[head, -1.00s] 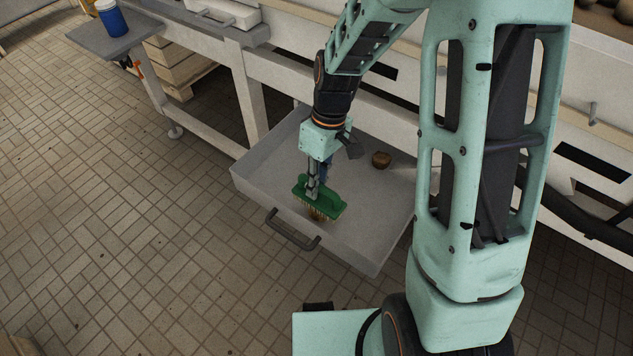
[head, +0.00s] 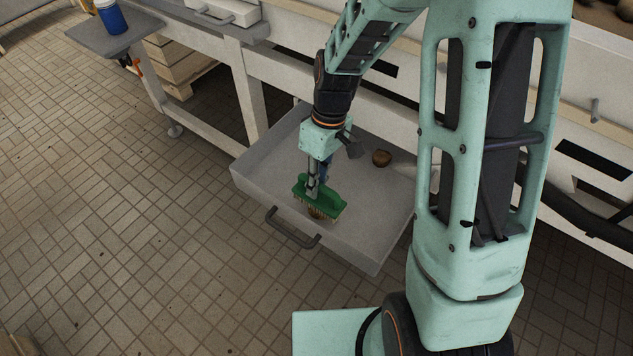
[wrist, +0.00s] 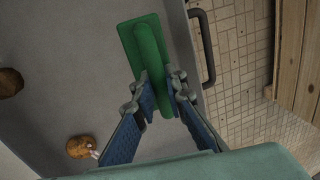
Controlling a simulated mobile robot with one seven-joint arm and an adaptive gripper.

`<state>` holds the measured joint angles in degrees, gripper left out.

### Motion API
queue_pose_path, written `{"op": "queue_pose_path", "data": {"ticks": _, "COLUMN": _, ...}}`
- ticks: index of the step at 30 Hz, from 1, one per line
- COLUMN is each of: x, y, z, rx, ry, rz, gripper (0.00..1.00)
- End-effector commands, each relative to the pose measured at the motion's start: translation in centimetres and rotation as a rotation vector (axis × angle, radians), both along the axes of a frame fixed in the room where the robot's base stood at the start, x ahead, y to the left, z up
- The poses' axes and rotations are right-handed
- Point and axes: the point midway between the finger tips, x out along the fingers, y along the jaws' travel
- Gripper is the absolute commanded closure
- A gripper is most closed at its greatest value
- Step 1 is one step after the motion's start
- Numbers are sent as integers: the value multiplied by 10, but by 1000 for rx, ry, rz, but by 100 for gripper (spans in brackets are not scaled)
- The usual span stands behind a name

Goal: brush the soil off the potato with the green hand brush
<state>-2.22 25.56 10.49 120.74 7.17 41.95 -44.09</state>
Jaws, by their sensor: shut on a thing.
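My gripper (head: 314,190) is shut on the handle of the green hand brush (head: 328,202), with the bristles facing down. The brush also shows in the wrist view (wrist: 135,48), its handle between the fingers.
The grey tray (head: 265,182) has raised walls and a dark front handle (head: 292,230). Another brown lump (head: 381,158) lies farther back in it. The wrist view shows a brown lump (wrist: 80,147) beside a small pale piece and a darker one (wrist: 8,82) at the left edge.

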Motion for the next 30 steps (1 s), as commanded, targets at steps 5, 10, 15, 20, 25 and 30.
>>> {"op": "queue_pose_path", "data": {"ticks": 5, "x": 0, "y": 0, "z": -3, "rx": 0, "ry": 0, "rz": 0, "gripper": 100}}
{"op": "queue_pose_path", "data": {"ticks": 10, "x": 0, "y": 0, "z": -5, "rx": 0, "ry": 0, "rz": 0, "gripper": 100}}
{"op": "queue_pose_path", "data": {"ticks": 15, "x": 0, "y": 0, "z": -7, "rx": 0, "ry": 0, "rz": 0, "gripper": 100}}
{"op": "queue_pose_path", "data": {"ticks": 20, "x": 0, "y": 0, "z": -9, "rx": 0, "ry": 0, "rz": 0, "gripper": 100}}
{"op": "queue_pose_path", "data": {"ticks": 25, "x": 0, "y": 0, "z": -11, "rx": 0, "ry": 0, "rz": 0, "gripper": 100}}
{"op": "queue_pose_path", "data": {"ticks": 30, "x": 0, "y": 0, "z": -13, "rx": 0, "ry": 0, "rz": 0, "gripper": 100}}
